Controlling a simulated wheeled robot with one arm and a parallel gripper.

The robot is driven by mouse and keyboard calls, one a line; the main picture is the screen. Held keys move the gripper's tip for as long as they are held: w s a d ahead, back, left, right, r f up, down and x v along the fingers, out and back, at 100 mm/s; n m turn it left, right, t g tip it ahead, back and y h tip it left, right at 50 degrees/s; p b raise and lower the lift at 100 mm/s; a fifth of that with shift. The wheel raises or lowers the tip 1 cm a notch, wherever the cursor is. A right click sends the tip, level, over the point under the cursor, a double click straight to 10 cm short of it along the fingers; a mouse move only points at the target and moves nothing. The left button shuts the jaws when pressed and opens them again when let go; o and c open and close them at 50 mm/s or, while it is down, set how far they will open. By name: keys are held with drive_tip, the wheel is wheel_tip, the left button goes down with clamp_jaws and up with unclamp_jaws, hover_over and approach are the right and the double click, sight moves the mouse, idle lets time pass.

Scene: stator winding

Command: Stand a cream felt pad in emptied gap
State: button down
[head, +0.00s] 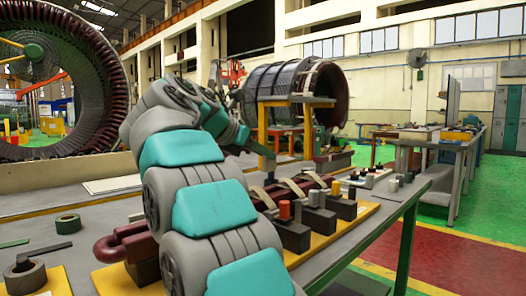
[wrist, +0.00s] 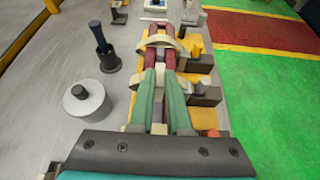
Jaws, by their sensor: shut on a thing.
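The fingers point along the dark red coil bars (wrist: 152,54), and the pad's far end is hard to make out. A cream band (wrist: 158,42) arches across the bars beyond the fingertips. In the head view the red coil (head: 118,246) lies on a yellow board, partly behind my arm, with cream straps (head: 290,187) further along it. My gripper cannot be made out clearly there. The gap itself is hidden.
Dark blocks with orange and grey pegs (head: 291,236) line the coil's right side on the yellow board (head: 340,232). Left of my fingers stand a grey cylinder (wrist: 87,103) and a dark cup with a rod (wrist: 107,60). A green tape roll (head: 68,223) lies on the bench.

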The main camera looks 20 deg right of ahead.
drive_tip(key=shift+f, duration=1.05)
wheel_tip(320, 180, down, 3)
drive_tip(key=b, duration=0.4)
drive_tip(key=shift+r, duration=0.15)
drive_tip(key=shift+f+b, duration=0.35)
drive_tip(key=shift+f, duration=0.8)
drive_tip(key=c, duration=0.8)
unclamp_jaws()
drive_tip(key=shift+a, duration=0.1)
